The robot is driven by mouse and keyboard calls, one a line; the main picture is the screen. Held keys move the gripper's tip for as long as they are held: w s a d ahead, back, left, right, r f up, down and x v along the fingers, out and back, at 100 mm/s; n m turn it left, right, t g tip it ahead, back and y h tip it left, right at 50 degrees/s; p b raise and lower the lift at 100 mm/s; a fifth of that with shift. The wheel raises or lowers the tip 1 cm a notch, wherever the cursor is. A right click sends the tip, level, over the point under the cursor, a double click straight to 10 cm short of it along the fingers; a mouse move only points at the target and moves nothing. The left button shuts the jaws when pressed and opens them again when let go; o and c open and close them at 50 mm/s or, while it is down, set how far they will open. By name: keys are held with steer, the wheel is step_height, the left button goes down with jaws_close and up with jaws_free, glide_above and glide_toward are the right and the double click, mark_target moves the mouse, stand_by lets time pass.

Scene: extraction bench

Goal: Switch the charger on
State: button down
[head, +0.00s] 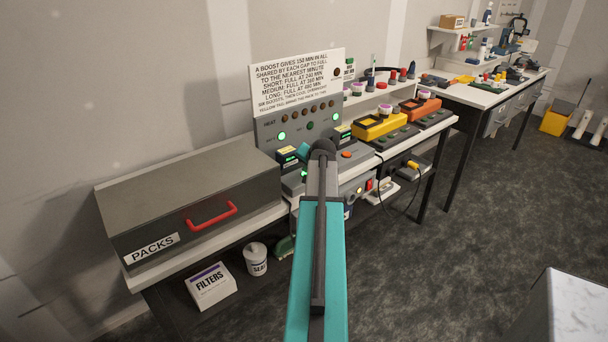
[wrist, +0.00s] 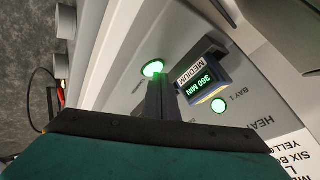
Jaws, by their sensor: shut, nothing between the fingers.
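The charger (head: 268,132) is a grey unit with an upright panel, below a white sign on the bench. Green lamps are lit on it. A pack marked MEDIUM (wrist: 203,72), with a green 360 MIN display, sits in bay 1; it shows in the head view too (head: 287,156). A round green-lit button or lamp (wrist: 152,68) is on the charger's lower face. My gripper (wrist: 154,80) is shut and empty, its fingertips right at this green light. I cannot tell whether they touch it. In the head view my arm hides the fingertips.
A grey PACKS box (head: 165,205) with a red handle stands left of the charger. Yellow (head: 378,125) and orange (head: 420,107) units stand to the right. A FILTERS box (head: 210,287) and a white tub (head: 256,260) are on the lower shelf.

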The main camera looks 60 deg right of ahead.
steer(key=shift+r+p, duration=0.45)
steer(key=shift+r, duration=0.35)
step_height(320, 180, up, 5)
steer(key=p, duration=0.2)
steer(key=shift+p, duration=0.35)
stand_by(0.4)
stand_by(0.4)
steer(key=shift+s, duration=0.1)
stand_by(0.4)
